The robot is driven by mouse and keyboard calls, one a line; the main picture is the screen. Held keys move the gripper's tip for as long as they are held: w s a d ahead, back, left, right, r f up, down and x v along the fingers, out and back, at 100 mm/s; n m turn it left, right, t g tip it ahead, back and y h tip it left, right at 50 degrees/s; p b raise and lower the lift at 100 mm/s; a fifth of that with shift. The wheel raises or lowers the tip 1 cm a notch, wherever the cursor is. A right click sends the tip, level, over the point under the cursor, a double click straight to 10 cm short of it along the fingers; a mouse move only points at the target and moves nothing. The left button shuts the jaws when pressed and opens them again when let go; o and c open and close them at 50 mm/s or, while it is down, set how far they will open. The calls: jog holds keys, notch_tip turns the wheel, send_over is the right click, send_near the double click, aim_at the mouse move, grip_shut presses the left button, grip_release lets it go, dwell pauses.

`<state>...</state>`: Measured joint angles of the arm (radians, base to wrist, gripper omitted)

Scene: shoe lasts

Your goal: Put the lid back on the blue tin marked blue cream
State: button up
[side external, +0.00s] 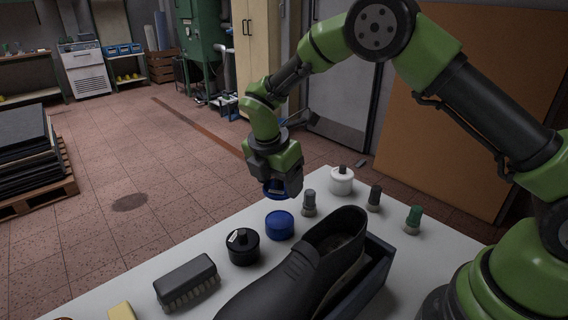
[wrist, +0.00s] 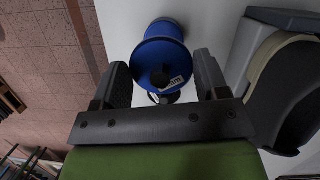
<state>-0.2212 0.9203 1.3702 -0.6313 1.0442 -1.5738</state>
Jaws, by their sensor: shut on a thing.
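My gripper (side external: 274,186) is shut on a blue lid (wrist: 150,58), held above the table. In the wrist view the lid has a dark knob and a white label, partly readable, between the two fingers. In the side view most of the lid is hidden by the fingers. The blue tin (side external: 279,226) stands upright on the table, below the gripper and a little toward the camera, and its top shows no knob. In the wrist view the tin (wrist: 165,27) shows just beyond the lid, partly covered by it. Lid and tin are apart in the side view.
A black tin (side external: 243,247) stands close beside the blue tin at the front left. A black shoe (side external: 290,278) lies in front of it. A grey-capped bottle (side external: 309,203) and a white tin (side external: 341,181) stand to the right. A brush (side external: 186,281) lies at the left.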

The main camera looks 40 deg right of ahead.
aim_at(282, 217)
jog(key=shift+f, duration=3.5)
jog(key=shift+f, duration=0.2)
jog(key=o, duration=1)
jog(key=shift+o, duration=0.2)
jog(key=shift+r, duration=0.1)
jog(key=shift+r, duration=3.45)
